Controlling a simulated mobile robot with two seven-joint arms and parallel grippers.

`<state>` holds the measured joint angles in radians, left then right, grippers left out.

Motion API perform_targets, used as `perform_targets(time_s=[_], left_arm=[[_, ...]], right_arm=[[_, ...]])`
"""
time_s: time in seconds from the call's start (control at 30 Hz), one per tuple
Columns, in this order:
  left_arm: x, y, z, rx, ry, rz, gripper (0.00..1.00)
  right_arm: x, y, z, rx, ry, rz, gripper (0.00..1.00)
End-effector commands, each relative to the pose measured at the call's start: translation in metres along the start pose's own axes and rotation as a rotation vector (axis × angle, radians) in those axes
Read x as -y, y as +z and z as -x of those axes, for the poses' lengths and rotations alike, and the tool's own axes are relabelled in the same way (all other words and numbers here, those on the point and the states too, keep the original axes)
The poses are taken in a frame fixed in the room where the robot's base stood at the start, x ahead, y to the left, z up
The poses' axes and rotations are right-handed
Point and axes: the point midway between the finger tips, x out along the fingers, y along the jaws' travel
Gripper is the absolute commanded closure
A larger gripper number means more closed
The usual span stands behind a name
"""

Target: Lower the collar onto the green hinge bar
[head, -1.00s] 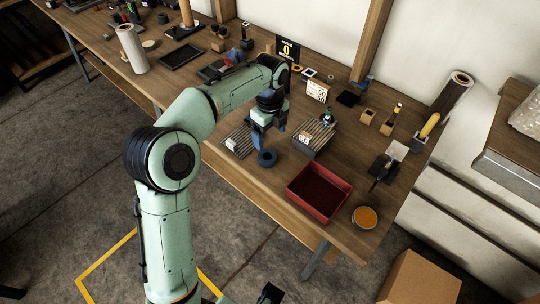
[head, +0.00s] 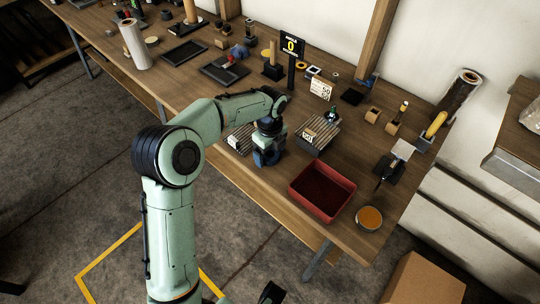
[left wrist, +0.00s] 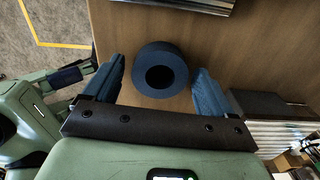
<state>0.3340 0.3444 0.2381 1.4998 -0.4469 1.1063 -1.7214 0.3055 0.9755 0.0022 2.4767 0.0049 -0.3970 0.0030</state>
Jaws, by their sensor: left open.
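A thick dark-blue ring, which looks like the collar (left wrist: 161,87), lies on the wooden bench with its hole facing up in the left wrist view. My left gripper (left wrist: 160,68) is open above it, with one blue finger on each side and a gap to both. In the head view my left gripper (head: 267,158) points down near the bench's front edge and mostly hides the ring.
A slatted block with a white card (head: 316,135) stands just right of my left gripper. A red tray (head: 322,191) and a round orange-topped tin (head: 369,217) are farther right. Another slatted piece (head: 240,138) lies to the left. Bare bench lies between ring and tray.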

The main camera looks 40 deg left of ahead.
Motion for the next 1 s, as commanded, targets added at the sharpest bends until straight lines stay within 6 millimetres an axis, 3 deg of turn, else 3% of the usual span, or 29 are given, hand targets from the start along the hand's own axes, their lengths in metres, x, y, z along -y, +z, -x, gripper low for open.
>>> perform_targets(time_s=[0.03,0.2,0.23,0.67,0.87,1.0], left_arm=[[0.0,0.0,0.0,0.0,0.0,0.0,0.15],[0.0,0.0,0.001,0.0,0.0,0.0,0.7],[0.0,0.0,0.001,0.0,0.0,0.0,0.75],[0.001,0.0,0.009,0.002,-0.003,0.0,0.76],[0.001,0.0,0.035,0.002,-0.004,-0.001,0.76],[0.001,0.0,0.066,0.002,-0.007,0.0,0.76]], right_arm=[[0.0,0.0,0.0,0.0,0.0,0.0,0.58],[0.0,0.0,0.0,0.0,0.0,0.0,0.58],[0.0,0.0,0.0,0.0,0.0,0.0,0.58],[0.0,0.0,0.001,0.001,0.0,0.0,0.58],[0.001,0.002,0.005,0.006,0.001,0.0,0.58],[0.002,0.004,0.009,0.012,0.003,-0.001,0.58]])
